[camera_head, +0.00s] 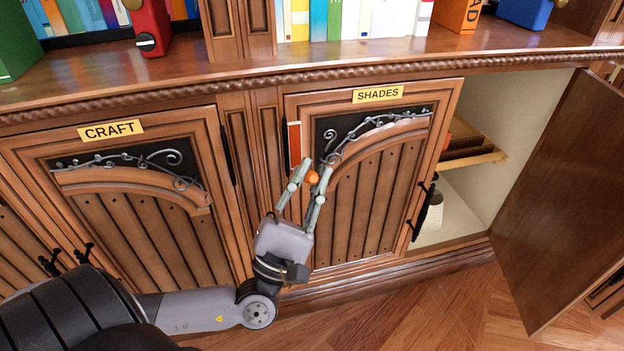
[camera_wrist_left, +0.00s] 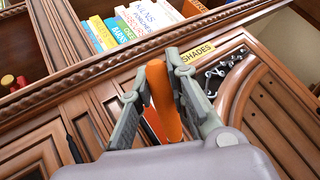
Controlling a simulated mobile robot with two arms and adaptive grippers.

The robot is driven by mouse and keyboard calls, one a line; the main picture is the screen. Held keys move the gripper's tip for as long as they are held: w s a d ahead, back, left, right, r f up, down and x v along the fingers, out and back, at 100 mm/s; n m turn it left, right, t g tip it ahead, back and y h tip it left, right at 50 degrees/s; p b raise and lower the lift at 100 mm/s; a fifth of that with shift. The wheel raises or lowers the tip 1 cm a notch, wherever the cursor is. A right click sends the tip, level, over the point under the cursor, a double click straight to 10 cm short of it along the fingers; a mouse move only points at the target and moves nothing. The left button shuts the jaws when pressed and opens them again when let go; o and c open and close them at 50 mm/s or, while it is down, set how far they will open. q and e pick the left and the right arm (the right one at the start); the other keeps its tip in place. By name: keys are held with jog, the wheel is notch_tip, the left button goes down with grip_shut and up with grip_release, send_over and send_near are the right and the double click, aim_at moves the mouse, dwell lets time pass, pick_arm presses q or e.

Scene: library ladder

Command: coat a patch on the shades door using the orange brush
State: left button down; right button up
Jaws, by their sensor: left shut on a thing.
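My left gripper (camera_head: 311,172) is shut on the orange brush (camera_head: 313,179) in front of the upper left part of the shades door (camera_head: 365,200). The brush handle shows as an orange rod in the left wrist view (camera_wrist_left: 164,98), between the two fingers; its bristles cannot be made out. An upright orange-red patch (camera_head: 294,146) with a pale edge is on the door's left frame, just up and left of the fingertips. Whether the brush touches the door cannot be told. The yellow SHADES label (camera_head: 378,94) is above. My right gripper is not in view.
The craft door (camera_head: 130,200) is shut at the left. At the right, a cabinet door (camera_head: 565,200) stands open, with a shelf (camera_head: 475,157) and a pale bottle (camera_head: 434,216) showing. A wooden ledge (camera_head: 330,62) with books runs above.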

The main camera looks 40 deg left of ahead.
pick_arm(q)
jog(key=shift+w+a, duration=0.55)
jog(key=shift+a, duration=0.1)
dwell(0.6)
